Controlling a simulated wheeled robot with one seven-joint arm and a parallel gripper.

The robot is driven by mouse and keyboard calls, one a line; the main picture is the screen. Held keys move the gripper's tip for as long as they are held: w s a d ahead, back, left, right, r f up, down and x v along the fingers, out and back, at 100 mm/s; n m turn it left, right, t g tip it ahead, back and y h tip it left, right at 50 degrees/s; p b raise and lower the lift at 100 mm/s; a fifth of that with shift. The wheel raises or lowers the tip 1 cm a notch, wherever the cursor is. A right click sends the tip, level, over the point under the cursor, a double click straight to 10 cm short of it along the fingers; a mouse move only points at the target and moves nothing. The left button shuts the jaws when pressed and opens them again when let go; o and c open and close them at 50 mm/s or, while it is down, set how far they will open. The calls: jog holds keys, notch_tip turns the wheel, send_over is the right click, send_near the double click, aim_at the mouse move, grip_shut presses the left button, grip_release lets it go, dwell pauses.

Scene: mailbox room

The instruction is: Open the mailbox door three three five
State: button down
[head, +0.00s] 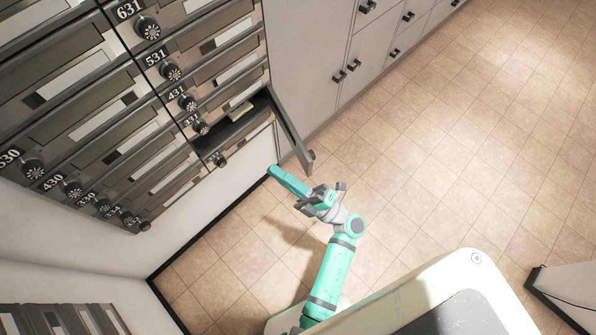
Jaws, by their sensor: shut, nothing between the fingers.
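Dark grey mailboxes with round dial knobs fill the upper left of the head view. I cannot make out a door numbered 335. One mailbox door (290,132) stands swung out, at the right of the lower rows below the 431 label. Its open compartment (238,127) is dark inside, with a small pale yellowish item (240,111) in it. My gripper (274,171) is shut and empty. Its teal fingers point left, below and left of the open door's free end, and appear apart from it.
Grey cabinets (345,55) with black handles line the wall to the right of the mailboxes. Tiled floor (450,150) is free to the right. A white-sided object (565,298) stands at the lower right. More mailboxes (55,318) show at the lower left.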

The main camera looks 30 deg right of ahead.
jog(key=s+a+r+m+t+h, duration=0.3)
jog(key=s+a+m+t+h, duration=0.35)
jog(key=m+h, duration=0.65)
jog(key=s+a+f+m+g, duration=0.2)
jog(key=s+m+g, duration=0.3)
jog(key=s, duration=0.2)
jog(key=s+a+f+m+g, duration=0.3)
jog(key=s+m+g, duration=0.25)
jog(key=s, duration=0.25)
jog(key=n+g+h, duration=1.6)
jog(key=n+h, duration=0.2)
jog(key=h, duration=0.1)
send_near(307, 169)
jog(key=d, duration=0.6)
jog(key=shift+s+d+r, duration=0.1)
jog(key=shift+d+r, duration=0.1)
